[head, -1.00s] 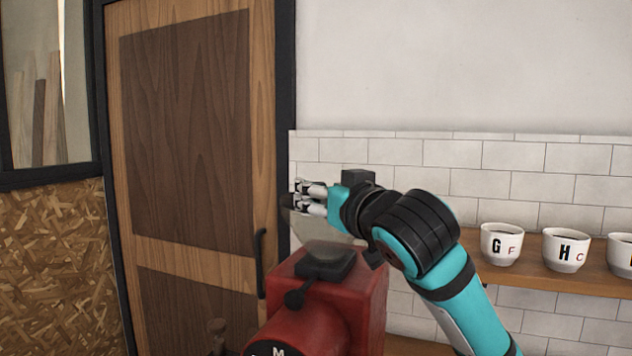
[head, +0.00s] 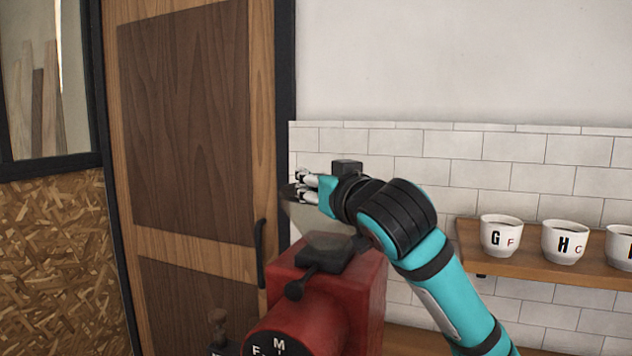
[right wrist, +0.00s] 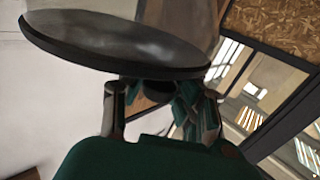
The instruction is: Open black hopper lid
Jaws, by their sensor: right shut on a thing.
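My right gripper (head: 300,187) is shut above the red grinder, level with the top of a translucent hopper (head: 300,217). It also shows in the right wrist view (right wrist: 160,105), with a finger on each side of a small dark part. The black lid (right wrist: 120,42) fills the upper left of that view as a dark disc with a thick rim. In the head view only a dark sliver of the lid (head: 288,191) shows at the fingertips. Whether the lid still touches the hopper rim, I cannot tell. My left gripper is not in view.
The red grinder (head: 345,300) stands below my arm, with a black block and lever (head: 322,254) on top. A wooden shelf (head: 590,276) with lettered white cups (head: 501,240) is at the right. A wooden door (head: 190,130) is behind at the left.

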